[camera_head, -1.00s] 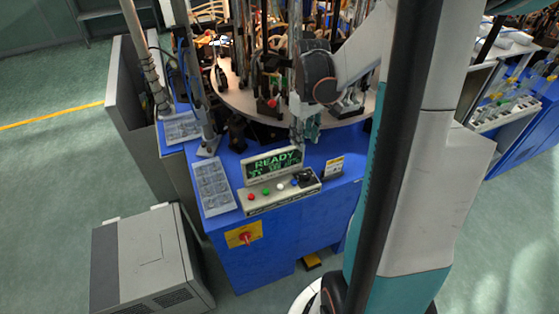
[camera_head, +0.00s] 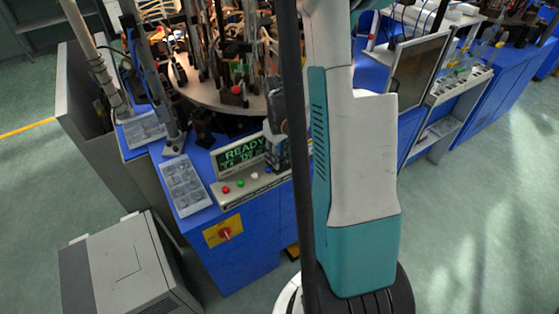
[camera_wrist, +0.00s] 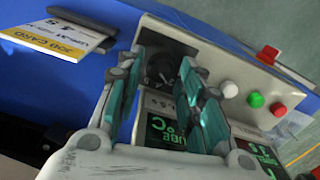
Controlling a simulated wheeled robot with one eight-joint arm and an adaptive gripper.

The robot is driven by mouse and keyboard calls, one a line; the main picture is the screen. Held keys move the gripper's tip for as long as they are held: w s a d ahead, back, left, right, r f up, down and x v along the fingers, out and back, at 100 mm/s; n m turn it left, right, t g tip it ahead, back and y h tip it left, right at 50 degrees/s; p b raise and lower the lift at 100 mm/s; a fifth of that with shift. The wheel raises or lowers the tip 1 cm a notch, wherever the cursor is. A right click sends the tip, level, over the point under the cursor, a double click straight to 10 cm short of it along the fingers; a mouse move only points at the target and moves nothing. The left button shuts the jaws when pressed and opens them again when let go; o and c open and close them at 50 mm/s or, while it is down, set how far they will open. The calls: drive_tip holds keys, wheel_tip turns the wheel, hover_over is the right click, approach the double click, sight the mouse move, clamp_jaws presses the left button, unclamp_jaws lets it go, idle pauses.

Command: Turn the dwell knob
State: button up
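The control panel (camera_head: 233,192) stands on the front edge of the blue machine, with its green READY display (camera_head: 241,152) lit. In the wrist view, the black dwell knob (camera_wrist: 160,71) sits on a dark dial at the panel's end. My gripper (camera_wrist: 165,75) is open, with one teal-padded finger on each side of the knob in that view. Whether the fingers touch it cannot be told. In the head view, my gripper (camera_head: 277,152) is low at the panel's right end, partly behind my arm. The knob is hidden there.
White (camera_wrist: 228,89), green (camera_wrist: 255,99) and red (camera_wrist: 277,109) buttons lie beside the knob. A yellow-and-white card (camera_wrist: 73,33) is on its other side. A red rotary switch (camera_head: 225,234) is on the machine front. A grey cabinet (camera_head: 125,268) stands at the left.

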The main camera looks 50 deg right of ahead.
drive_tip(key=shift+f, duration=0.55)
drive_tip(key=c, duration=0.8)
drive_tip(key=shift+m, duration=0.3)
drive_tip(key=shift+m+b, duration=0.85)
drive_tip(key=shift+m, duration=1.55)
